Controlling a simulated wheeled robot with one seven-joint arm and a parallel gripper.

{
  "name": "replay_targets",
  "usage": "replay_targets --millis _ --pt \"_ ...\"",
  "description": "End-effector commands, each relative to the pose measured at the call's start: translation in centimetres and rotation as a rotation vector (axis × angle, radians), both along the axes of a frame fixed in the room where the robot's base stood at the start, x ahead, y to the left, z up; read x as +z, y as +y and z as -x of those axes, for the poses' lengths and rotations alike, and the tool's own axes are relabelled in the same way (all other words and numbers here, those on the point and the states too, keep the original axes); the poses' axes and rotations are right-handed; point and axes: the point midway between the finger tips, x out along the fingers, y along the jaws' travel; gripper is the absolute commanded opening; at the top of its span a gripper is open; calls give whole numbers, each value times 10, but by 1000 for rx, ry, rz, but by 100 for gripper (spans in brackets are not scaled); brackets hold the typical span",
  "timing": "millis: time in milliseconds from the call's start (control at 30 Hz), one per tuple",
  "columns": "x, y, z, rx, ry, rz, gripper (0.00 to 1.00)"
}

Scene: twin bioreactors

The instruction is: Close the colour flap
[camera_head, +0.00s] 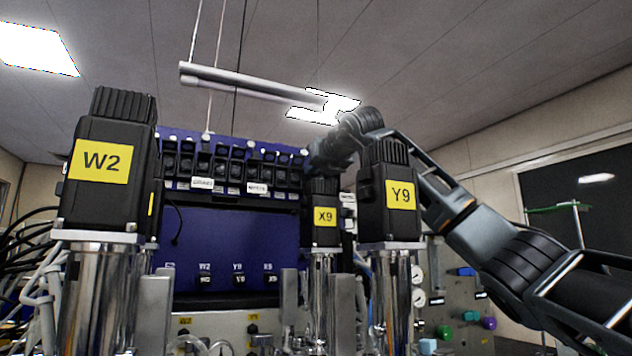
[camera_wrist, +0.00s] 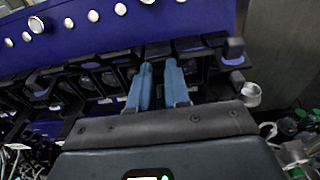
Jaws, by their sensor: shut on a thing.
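A row of black flap-like units (camera_head: 235,165) runs along the top of a blue cabinet (camera_head: 225,240) in the head view. The same row crosses the wrist view (camera_wrist: 90,80). My gripper (camera_wrist: 160,70) has its two blue fingers at the right part of this row, shut on a dark part between the tips, which looks like one black flap (camera_wrist: 158,50). The fingers hide most of it. Which unit is the colour flap I cannot tell, as the small labels are unreadable. In the head view my fingertips are hidden near the row's right end.
Motors marked W2 (camera_head: 100,170), X9 (camera_head: 325,215) and Y9 (camera_head: 398,195) stand in front of the cabinet on steel columns. A metal bar (camera_head: 250,88) hangs above. A panel with gauges and coloured knobs (camera_head: 455,300) stands right. Tubes (camera_wrist: 295,150) lie at the wrist view's lower right.

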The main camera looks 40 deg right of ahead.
Motion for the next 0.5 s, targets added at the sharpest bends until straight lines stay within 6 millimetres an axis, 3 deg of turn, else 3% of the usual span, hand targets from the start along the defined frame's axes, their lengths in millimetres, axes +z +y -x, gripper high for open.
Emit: replay_targets --millis 33,500 --pt "-7 0 0 -1 -24 8 0" --pt "-2 0 0 1 -101 30 0"
